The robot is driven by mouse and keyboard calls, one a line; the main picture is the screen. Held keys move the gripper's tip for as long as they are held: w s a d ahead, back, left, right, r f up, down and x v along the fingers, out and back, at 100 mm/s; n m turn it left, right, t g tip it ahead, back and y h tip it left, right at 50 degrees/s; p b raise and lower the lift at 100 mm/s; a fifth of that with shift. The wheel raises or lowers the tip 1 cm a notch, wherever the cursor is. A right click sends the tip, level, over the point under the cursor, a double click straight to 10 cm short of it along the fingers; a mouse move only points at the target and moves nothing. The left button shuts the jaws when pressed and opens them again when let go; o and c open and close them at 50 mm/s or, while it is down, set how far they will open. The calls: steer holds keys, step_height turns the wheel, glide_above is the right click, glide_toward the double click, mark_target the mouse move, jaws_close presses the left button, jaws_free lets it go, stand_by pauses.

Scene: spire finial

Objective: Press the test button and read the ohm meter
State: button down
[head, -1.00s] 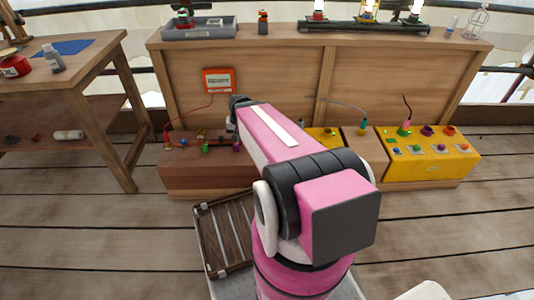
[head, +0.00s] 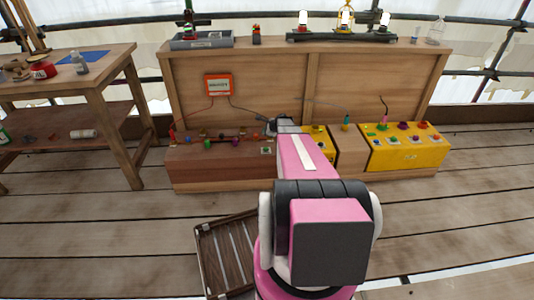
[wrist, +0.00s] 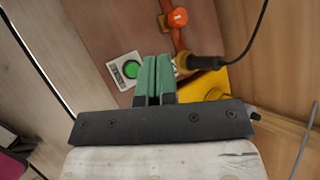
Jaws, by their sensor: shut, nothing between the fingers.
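The ohm meter (head: 219,86) is an orange-framed box with a pale face on the wooden back panel in the head view. Its dark marking is too small to read. A green button (wrist: 131,69) on a white plate lies beside my fingers in the wrist view; it also shows on the left block in the head view (head: 266,150). My gripper (wrist: 155,70) has green fingers closed together with nothing between them, over the block just right of the button. I cannot tell their height above it. In the head view my gripper (head: 272,124) is partly hidden by my arm.
A black-handled probe (wrist: 205,62) with a cable lies close right of my fingers, near an orange fitting (wrist: 178,17). A red lead (head: 184,117) runs from the meter to the block's left end. A yellow box (head: 410,150) with coloured knobs stands right.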

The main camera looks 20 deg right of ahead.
mark_target(265, 149)
stand_by(0.3)
steer(key=shift+f, duration=4.4)
steer(key=shift+f, duration=0.1)
steer(key=shift+f, duration=0.3)
steer(key=shift+f, duration=0.45)
steer(key=shift+r, duration=0.9)
